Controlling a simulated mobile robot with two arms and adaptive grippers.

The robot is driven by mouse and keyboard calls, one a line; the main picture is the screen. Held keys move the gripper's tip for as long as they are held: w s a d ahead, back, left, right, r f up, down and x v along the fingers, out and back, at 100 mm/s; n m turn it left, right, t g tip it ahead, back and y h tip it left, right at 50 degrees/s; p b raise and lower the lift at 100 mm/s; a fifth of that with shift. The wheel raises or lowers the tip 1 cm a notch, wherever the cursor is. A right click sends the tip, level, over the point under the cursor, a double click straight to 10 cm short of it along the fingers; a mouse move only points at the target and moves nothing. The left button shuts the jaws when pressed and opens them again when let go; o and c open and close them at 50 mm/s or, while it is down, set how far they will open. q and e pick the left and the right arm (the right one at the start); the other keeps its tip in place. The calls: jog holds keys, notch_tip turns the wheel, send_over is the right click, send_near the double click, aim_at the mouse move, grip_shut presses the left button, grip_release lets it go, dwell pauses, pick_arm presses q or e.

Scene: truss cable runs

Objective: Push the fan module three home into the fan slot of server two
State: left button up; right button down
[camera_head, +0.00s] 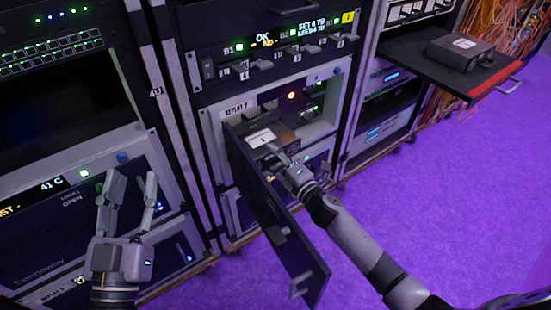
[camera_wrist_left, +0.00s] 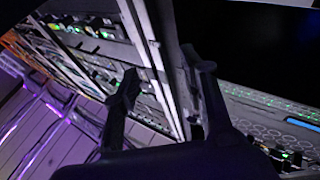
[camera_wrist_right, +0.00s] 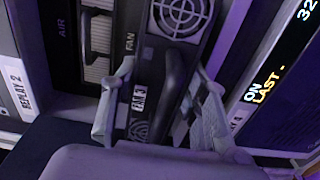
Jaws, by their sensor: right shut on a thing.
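The fan module three (camera_head: 262,138), a dark box with a white label, sticks out of the front of a server (camera_head: 318,118) in the middle rack, behind an open dark door. In the right wrist view its label and dark upright handle (camera_wrist_right: 175,80) show between my fingers. My right gripper (camera_head: 283,162) is shut on the module; it also shows in the right wrist view (camera_wrist_right: 160,105). How deep the module sits in the slot is hidden. My left gripper (camera_head: 128,190) is open and empty in front of the left rack; its fingers also show in the left wrist view (camera_wrist_left: 165,85).
The open door (camera_head: 270,215) swings out to the left of my right arm. A pulled-out shelf (camera_head: 440,66) at upper right bears another dark labelled box (camera_head: 460,50). Orange cables (camera_head: 510,45) hang at far right. The purple floor (camera_head: 440,180) is clear.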

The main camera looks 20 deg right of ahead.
pick_arm(q)
jog(key=shift+s+d+r, duration=0.1)
jog(key=shift+r, duration=0.05)
pick_arm(e)
jog(key=shift+w+a+r, duration=0.1)
jog(key=shift+w+r, duration=0.05)
jog(key=shift+w, duration=0.15)
jog(key=shift+w+a, duration=0.1)
jog(key=shift+w, duration=0.1)
pick_arm(q)
jog(key=shift+s+r+t+h, duration=0.1)
jog(key=shift+r+t+h, duration=0.25)
jog(key=shift+r, duration=0.2)
pick_arm(e)
jog(key=shift+w+a, duration=0.1)
jog(key=shift+w, duration=0.15)
pick_arm(q)
jog(key=shift+f, duration=0.3)
